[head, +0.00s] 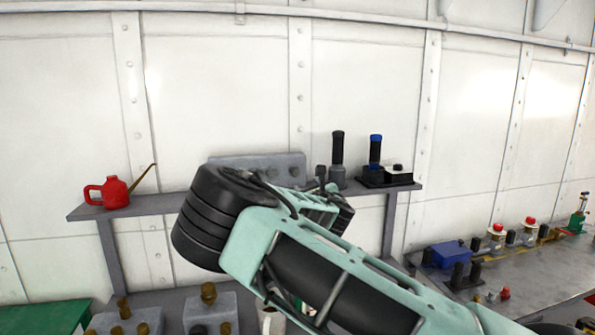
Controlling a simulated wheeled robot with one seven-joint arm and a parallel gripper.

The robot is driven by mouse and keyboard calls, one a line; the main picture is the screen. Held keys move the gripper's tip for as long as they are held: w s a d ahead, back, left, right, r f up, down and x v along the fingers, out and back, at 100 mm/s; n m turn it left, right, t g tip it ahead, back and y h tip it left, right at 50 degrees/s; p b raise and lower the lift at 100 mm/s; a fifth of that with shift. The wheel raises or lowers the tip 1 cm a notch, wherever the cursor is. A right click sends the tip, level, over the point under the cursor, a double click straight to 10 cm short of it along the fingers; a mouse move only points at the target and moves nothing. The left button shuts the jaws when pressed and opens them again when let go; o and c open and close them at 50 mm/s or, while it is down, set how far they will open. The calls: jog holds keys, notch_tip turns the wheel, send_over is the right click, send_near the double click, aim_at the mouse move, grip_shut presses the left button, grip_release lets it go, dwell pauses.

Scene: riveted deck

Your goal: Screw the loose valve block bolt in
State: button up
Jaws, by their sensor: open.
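A grey block (258,165) with round dark bolt heads on its face stands on the shelf, partly hidden behind my arm. It may be the valve block; I cannot tell which bolt is loose. Two more grey blocks, one with a tall brass-coloured bolt (208,293) and one with several brass-coloured fittings (122,310), show lower down at the bottom edge. My gripper (330,193) is partly seen beyond my mint-green and black arm, in front of the shelf. It is open, and I see nothing held in it. Its fingertips are not clearly seen.
The grey shelf (155,202) also bears a red oil can (116,192), a black-handled tool (338,158) and a blue-topped lever (375,155). A bench (535,288) at right holds a blue box (450,254) and red-topped fittings (497,230). A green surface (45,317) lies bottom left.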

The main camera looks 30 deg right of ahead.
aim_at(296, 173)
jog(key=p+x, duration=0.6)
jog(key=x, duration=0.6)
jog(key=shift+w+d+f, duration=0.1)
jog(key=shift+w+d, duration=0.15)
jog(key=shift+w, duration=0.4)
jog(key=c, duration=1)
